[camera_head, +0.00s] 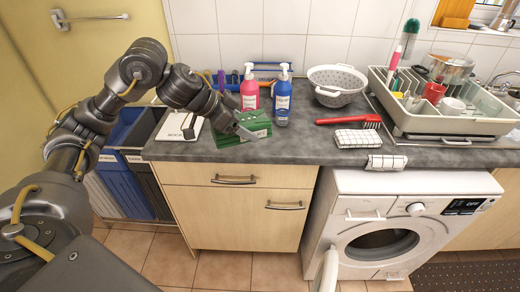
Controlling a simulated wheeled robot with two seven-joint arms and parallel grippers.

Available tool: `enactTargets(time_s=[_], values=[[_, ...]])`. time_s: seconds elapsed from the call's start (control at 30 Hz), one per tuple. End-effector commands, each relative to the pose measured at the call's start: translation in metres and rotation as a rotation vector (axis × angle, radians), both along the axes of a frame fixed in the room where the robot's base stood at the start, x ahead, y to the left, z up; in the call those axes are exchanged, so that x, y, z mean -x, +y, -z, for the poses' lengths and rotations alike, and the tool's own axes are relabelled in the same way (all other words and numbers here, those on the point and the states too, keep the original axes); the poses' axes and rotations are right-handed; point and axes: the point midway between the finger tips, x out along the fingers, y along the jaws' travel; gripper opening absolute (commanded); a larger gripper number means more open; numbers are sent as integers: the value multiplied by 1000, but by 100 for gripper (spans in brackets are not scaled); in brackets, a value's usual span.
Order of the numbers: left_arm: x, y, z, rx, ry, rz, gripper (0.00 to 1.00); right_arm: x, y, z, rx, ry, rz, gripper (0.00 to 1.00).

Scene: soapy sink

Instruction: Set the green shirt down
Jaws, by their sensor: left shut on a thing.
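The green shirt (229,138) is folded and lies at the left part of the grey countertop (300,147), near the front edge. My left gripper (245,131) reaches in from the left and is shut on the shirt's upper side. The shirt looks to be at counter height; I cannot tell whether its whole underside touches the counter. The fingertips are small and partly merge with the shirt. My right gripper is not in view.
A pink bottle (249,88) and a blue bottle (282,97) stand just behind the shirt. A white colander (337,85), red brush (350,121), checked cloth (358,139) and dish rack (440,122) are to the right. A washing machine (390,215) stands below, door open.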

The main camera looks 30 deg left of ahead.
Motion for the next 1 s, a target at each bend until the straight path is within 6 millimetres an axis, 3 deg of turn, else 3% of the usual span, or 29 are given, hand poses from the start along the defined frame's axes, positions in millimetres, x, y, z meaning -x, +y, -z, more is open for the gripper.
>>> enactTargets(time_s=[0.17, 0.47, 0.6, 0.8, 1.0], values=[[-10, 1, 3, 4, 3, -2, 44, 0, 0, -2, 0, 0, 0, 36], [-81, 9, 34, 7, 5, -4, 44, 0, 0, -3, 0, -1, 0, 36], [-106, 12, 63, 7, 7, -1, 44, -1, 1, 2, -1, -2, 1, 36], [-128, 17, 86, 2, 4, -3, 44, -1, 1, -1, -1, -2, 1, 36], [-134, 17, 92, 1, -1, 0, 44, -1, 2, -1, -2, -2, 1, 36]])
